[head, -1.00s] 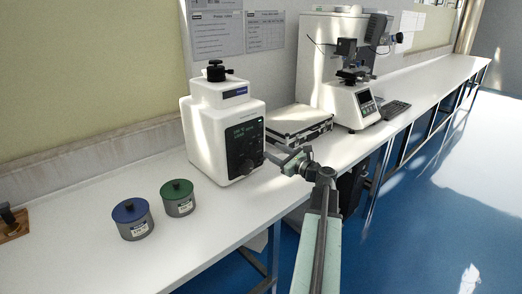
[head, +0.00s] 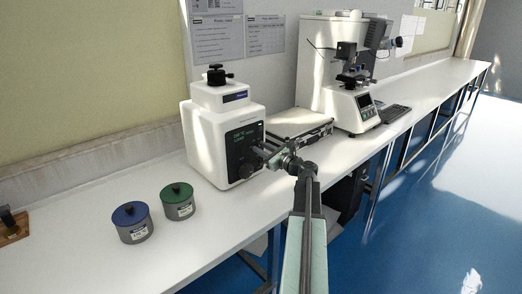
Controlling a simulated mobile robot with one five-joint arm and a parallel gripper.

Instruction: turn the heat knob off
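The white instrument (head: 208,140) with a black front panel (head: 243,140) and a lit display stands on the bench. A dark knob (head: 245,170) shows low on that panel. My gripper (head: 262,155) is right in front of the panel's right side, close to the knob. I cannot tell whether it touches the knob. The fingers are small and dark against the panel, so their opening does not show clearly.
A blue-lidded pot (head: 132,222) and a green-lidded pot (head: 178,202) stand left of the instrument. A flat case (head: 300,124) lies behind my gripper. Another tester (head: 352,105) stands further right. The bench (head: 90,262) is clear at the front left.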

